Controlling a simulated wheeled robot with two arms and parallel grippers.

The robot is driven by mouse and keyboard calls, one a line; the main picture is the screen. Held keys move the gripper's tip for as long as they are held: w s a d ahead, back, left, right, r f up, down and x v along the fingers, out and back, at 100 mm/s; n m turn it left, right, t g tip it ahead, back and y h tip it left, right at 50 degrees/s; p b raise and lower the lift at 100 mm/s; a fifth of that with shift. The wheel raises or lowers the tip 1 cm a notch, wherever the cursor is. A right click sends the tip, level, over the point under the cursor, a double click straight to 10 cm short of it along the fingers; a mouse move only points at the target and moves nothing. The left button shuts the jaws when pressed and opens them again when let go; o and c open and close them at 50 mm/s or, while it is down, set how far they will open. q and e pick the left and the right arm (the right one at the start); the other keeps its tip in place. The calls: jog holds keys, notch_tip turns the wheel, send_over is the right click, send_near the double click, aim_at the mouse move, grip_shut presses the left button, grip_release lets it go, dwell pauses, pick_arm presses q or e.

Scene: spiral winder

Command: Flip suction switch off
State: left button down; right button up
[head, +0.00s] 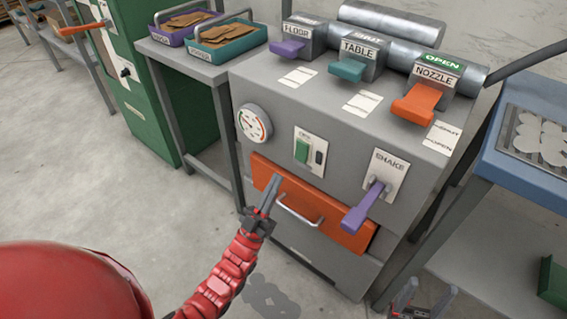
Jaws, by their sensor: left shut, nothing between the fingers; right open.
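A switch plate on the grey machine's front carries a green rocker (302,151) and a dark part (319,157) beside it. Its small lettering is too small to read surely, and I cannot tell its position. My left gripper (273,182) is shut and empty. It points up in front of the orange drawer (335,213), below and left of the green rocker, apart from it. My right gripper (423,292) is open and empty at the bottom edge, low to the right of the drawer.
A purple SHAKE lever (363,207) juts out right of the switch. A round gauge (254,123) is on its left. FLOOR (287,48), TABLE (347,69) and NOZZLE (416,104) levers sit on top. A blue table (522,185) stands at right.

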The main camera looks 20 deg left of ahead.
pick_arm(q)
jog(key=shift+s+r+v, duration=0.1)
jog(key=shift+s+v, duration=0.05)
jog(key=shift+v, duration=0.7)
jog(key=shift+s+r+v, duration=0.1)
jog(key=shift+r+v, duration=0.05)
jog(key=shift+v, duration=0.7)
jog(key=shift+s+r+v, duration=0.1)
jog(key=shift+s+v, duration=0.05)
jog(key=shift+v, duration=0.7)
jog(key=shift+a, duration=0.15)
